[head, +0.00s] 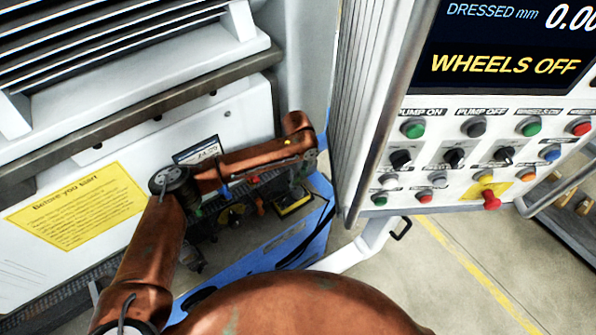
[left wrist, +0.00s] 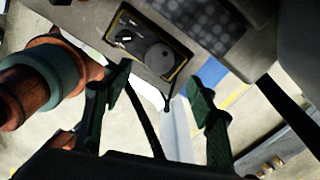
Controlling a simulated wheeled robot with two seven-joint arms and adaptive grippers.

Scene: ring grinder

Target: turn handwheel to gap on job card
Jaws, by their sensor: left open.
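A small control box with a yellow edge, a round grey knob (left wrist: 160,57) and a small switch shows in the left wrist view. The knob looks like the handwheel. A black and yellow box (head: 295,203) stands beyond my left forearm in the head view; I cannot tell surely if it is the same one. A small card (head: 203,150) with a dark border is partly hidden by my arm; its figures are hard to read. My left gripper (left wrist: 160,78) is open and empty, its fingers apart below the box in the picture. My right gripper is out of view.
A control cabinet (head: 470,150) with several buttons and a screen reading "WHEELS OFF" stands at the right. A yellow notice (head: 80,207) is on the white machine front at the left. A blue-edged surface (head: 300,240) lies under my forearm.

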